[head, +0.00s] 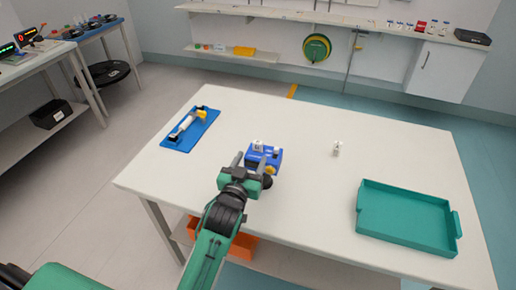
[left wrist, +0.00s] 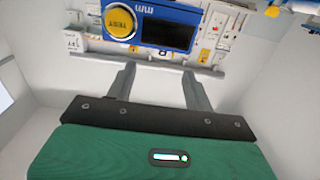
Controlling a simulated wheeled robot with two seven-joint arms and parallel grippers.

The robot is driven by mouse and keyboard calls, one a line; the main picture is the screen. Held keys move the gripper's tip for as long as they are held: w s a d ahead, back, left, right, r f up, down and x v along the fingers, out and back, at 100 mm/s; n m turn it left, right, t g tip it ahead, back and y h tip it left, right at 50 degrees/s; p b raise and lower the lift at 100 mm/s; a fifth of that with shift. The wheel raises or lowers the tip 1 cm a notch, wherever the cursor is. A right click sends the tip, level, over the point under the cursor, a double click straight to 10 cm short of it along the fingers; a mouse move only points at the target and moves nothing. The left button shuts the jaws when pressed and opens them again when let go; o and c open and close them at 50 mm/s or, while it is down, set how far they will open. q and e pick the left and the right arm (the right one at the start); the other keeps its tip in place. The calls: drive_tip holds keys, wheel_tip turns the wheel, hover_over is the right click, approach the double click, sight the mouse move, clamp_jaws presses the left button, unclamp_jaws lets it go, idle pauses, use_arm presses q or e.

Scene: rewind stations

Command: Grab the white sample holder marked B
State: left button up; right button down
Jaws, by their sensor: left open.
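A small white block (head: 337,149) with dark marks stands alone right of the table's middle. Another white piece (head: 258,145) sits on the blue device (head: 276,157). I cannot read a letter B on either. My left gripper (head: 250,161) is open at the near left side of the blue device, with nothing seen between its fingers. In the left wrist view both fingers (left wrist: 157,78) are spread, and the blue device (left wrist: 193,14) shows its yellow button (left wrist: 120,22) and dark screen beyond them. My right gripper is not in view.
The white table (head: 310,200) also carries a blue tray (head: 178,143) with a white and yellow tool at the left and an empty teal tray (head: 405,245) at the right. An orange bin (head: 243,246) is below. The table between device and teal tray is mostly clear.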

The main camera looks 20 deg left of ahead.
sight(257, 145)
use_arm(q)
drive_tip(key=shift+w, duration=1.65)
drive_tip(key=shift+w+r+p, duration=0.1)
drive_tip(key=shift+w+p, duration=0.2)
drive_tip(key=shift+p, duration=0.05)
drive_tip(key=w, duration=0.3)
drive_tip(key=shift+w+a+p, duration=0.15)
drive_tip(key=shift+w+p, duration=0.1)
drive_tip(key=shift+p, duration=0.15)
drive_tip(key=shift+w, duration=0.45)
drive_tip(key=c, duration=1)
drive_tip(key=shift+c, duration=0.2)
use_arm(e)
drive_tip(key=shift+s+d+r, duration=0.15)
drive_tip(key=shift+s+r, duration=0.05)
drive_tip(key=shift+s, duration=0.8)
